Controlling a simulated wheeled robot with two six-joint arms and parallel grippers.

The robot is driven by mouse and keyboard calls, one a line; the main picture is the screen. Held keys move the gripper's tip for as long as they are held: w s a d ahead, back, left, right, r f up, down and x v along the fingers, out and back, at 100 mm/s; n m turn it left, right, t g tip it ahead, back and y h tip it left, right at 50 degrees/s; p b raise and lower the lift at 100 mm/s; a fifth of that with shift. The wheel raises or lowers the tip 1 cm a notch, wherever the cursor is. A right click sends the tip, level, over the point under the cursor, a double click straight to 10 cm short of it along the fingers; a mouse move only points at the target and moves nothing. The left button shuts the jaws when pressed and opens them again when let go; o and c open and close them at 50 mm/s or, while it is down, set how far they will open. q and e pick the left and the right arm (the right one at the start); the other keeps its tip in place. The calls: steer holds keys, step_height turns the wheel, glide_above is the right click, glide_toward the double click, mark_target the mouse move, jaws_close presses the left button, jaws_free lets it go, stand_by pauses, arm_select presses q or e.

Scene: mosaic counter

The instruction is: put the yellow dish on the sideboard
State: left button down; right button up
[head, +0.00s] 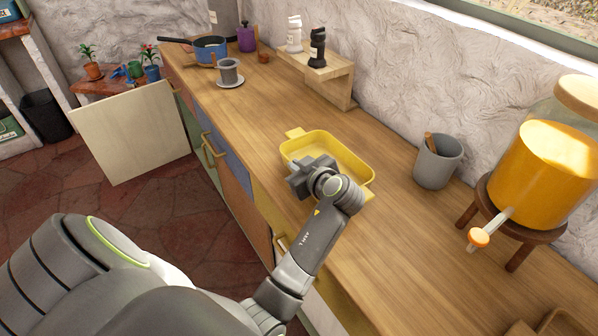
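The yellow dish (345,151) is a rectangular tray with low walls and tab handles. It sits flat on the long wooden counter (262,128), which has coloured cabinet fronts. My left gripper (302,178) is at the dish's near left wall, and my wrist covers part of its near side. The fingertips are hidden behind the gripper body, so I cannot tell whether they are open or shut, or whether they touch the dish. My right gripper is not in view. No separate sideboard can be made out.
A grey pot (437,165) and an orange drink dispenser (540,165) stand to the right. A wooden riser (335,85) with two grinders, a grey cup (229,73) and a blue pan (211,48) stand farther back. The counter left of the dish is clear.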

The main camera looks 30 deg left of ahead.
arm_select(q)
step_height(320, 180, down, 2)
steer(key=shift+f, duration=0.1)
steer(key=c, duration=1.6)
jaws_free()
